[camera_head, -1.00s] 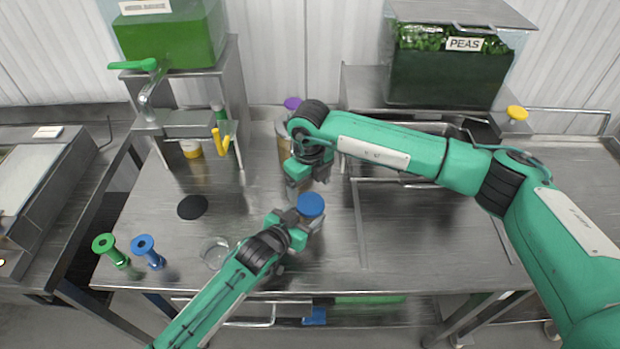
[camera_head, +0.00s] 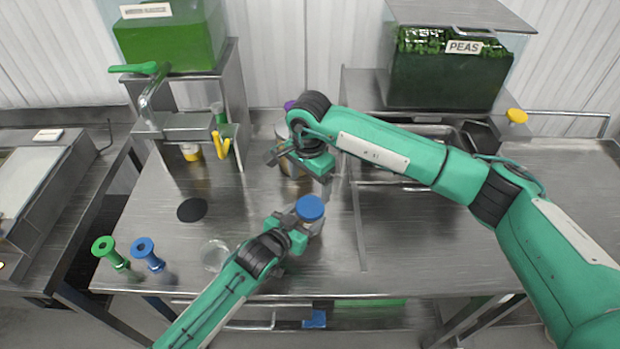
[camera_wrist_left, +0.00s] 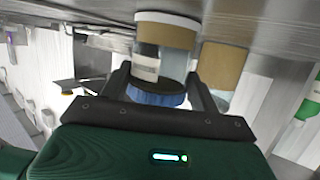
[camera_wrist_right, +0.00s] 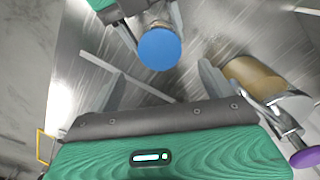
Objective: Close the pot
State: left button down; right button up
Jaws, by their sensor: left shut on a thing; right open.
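My left gripper (camera_head: 302,228) is shut on a small clear jar (camera_head: 316,229). A round blue lid (camera_head: 310,207) sits at the top of this jar, above the steel table. In the left wrist view, the blue lid (camera_wrist_left: 157,93) and the jar (camera_wrist_left: 146,65) lie between the fingers. My right gripper (camera_head: 298,172) is open and empty, above and behind the jar. In the right wrist view, the blue lid (camera_wrist_right: 160,48) is beyond its open fingers, apart from them. Whether the lid is fully seated cannot be told.
A tan-filled container (camera_wrist_right: 254,78) stands close to my right gripper, with a purple disc (camera_wrist_right: 305,158) near it. Green (camera_head: 104,246) and blue (camera_head: 143,248) spool-shaped tools, a clear dish (camera_head: 215,255) and a black disc (camera_head: 192,209) lie left. The table's front middle is clear.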

aim_at(310, 206)
jog(key=n, duration=0.4)
jog(key=shift+d+r+n, duration=0.1)
jog(key=shift+r+n, duration=0.2)
jog(key=shift+r, duration=0.05)
jog(key=shift+f, duration=0.1)
jog(key=shift+f, duration=3.95)
jog(key=shift+c, duration=0.4)
jog(key=c, duration=0.9)
jog(key=shift+m, duration=1.8)
jog(key=shift+c, duration=0.2)
